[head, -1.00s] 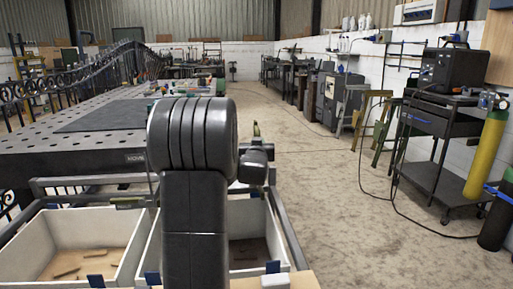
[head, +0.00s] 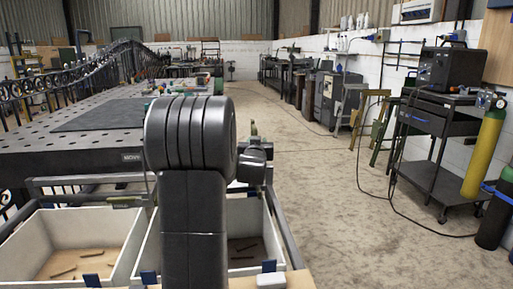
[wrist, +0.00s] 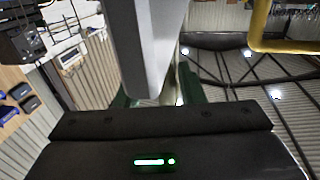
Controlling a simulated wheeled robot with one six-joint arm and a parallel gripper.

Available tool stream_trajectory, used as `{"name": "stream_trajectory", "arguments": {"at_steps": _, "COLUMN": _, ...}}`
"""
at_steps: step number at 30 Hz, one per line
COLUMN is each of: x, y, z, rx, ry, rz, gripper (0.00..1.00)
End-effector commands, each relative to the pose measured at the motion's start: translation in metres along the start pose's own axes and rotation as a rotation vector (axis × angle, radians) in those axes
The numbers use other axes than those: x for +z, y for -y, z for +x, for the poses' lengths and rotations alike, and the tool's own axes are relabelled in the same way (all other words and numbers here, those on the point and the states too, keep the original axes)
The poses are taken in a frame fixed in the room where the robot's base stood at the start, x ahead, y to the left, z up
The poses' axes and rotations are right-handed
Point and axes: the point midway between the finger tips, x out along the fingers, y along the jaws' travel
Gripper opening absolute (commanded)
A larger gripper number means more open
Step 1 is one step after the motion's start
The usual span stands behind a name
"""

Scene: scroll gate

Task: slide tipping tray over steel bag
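My gripper (wrist: 157,95) shows in the wrist view with two dark green fingers standing apart. A pale grey bar (wrist: 146,40) runs down from the top edge towards the space between them, with a gap visible beside the right finger. I cannot tell what the bar belongs to or whether it touches a finger. In the head view my black arm hides the gripper. I cannot pick out a tipping tray or a steel bag for certain. Two white bins stand low in front, a left bin (head: 40,222) and a right bin (head: 262,215) partly behind my arm, both holding brown pieces.
A perforated black table (head: 60,150) stands beyond the bins at left. A dark cart (head: 440,125) with a machine on top and a yellow cylinder (head: 484,155) stand at right. The concrete floor between is open. The wrist view also shows a yellow pipe (wrist: 262,35).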

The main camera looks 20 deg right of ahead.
Motion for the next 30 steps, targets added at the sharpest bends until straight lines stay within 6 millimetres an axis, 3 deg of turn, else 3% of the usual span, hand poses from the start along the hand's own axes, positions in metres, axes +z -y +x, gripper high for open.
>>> {"name": "stream_trajectory", "arguments": {"at_steps": 5, "x": -0.002, "y": 0.000, "z": -0.023, "rx": 0.000, "ry": 0.000, "rz": 0.000, "gripper": 0.35}}
{"name": "stream_trajectory", "arguments": {"at_steps": 18, "x": -0.001, "y": -0.001, "z": -0.113, "rx": 0.001, "ry": -0.001, "rz": 0.000, "gripper": 0.35}}
{"name": "stream_trajectory", "arguments": {"at_steps": 24, "x": 0.000, "y": -0.001, "z": -0.132, "rx": 0.002, "ry": 0.000, "rz": 0.000, "gripper": 0.35}}
{"name": "stream_trajectory", "arguments": {"at_steps": 30, "x": 0.000, "y": -0.002, "z": -0.135, "rx": 0.002, "ry": -0.001, "rz": 0.000, "gripper": 0.35}}
